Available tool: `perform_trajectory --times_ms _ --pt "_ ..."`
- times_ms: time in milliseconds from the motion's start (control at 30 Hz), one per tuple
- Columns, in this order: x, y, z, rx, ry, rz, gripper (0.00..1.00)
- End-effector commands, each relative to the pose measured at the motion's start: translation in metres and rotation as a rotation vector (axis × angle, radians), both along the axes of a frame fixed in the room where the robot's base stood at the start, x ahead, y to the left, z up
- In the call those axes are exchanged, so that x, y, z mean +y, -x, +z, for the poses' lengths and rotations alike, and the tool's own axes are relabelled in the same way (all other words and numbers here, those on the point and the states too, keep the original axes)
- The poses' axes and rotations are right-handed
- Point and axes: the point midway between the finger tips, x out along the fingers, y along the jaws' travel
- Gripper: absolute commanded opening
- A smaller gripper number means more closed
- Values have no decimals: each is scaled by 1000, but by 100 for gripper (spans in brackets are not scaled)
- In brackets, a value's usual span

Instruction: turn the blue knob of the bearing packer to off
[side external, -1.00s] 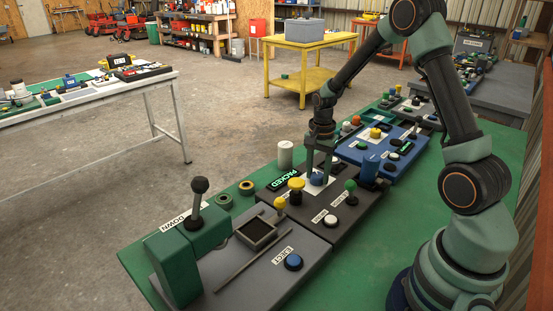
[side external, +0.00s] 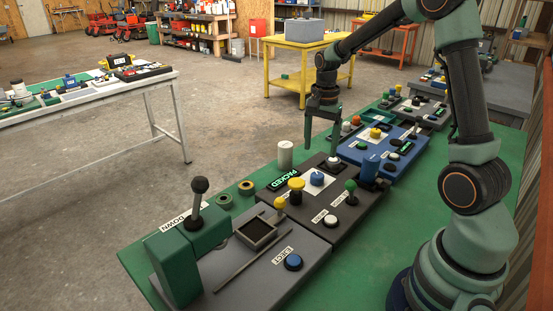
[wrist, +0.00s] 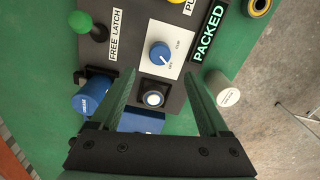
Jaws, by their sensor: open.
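The blue knob (side external: 317,179) sits on a white plate on the dark grey bearing packer (side external: 345,208). In the wrist view the knob (wrist: 159,53) shows a white pointer mark toward its lower right, by a small label that seems to read OFF. My gripper (side external: 321,150) is open and empty, above the knob and clear of it. In the wrist view its fingers (wrist: 160,78) are spread, with the knob beyond their tips. The packer's PACKED sign (side external: 284,178) is lit green.
Around the knob stand yellow knobs (side external: 296,190), a green-topped lever (side external: 350,187), a white button (side external: 330,221) and a blue cylinder (side external: 369,170). A white cylinder (side external: 285,155) stands behind the packer. A blue panel (side external: 350,150) adjoins it. The green bench (side external: 400,245) is clear in front.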

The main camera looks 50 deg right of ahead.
Motion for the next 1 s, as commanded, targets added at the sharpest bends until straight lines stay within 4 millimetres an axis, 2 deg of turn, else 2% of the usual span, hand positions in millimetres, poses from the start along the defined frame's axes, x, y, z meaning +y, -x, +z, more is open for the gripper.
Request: perform_trajectory --times_ms 100,233,667,833,1000 --pt "0 -1 18 -2 2 0 79" --pt "0 0 27 -1 0 0 79" --pt "2 0 32 -3 1 10 79" --pt "21 6 53 -52 22 146 79" --pt "59 23 84 -141 72 424 79"
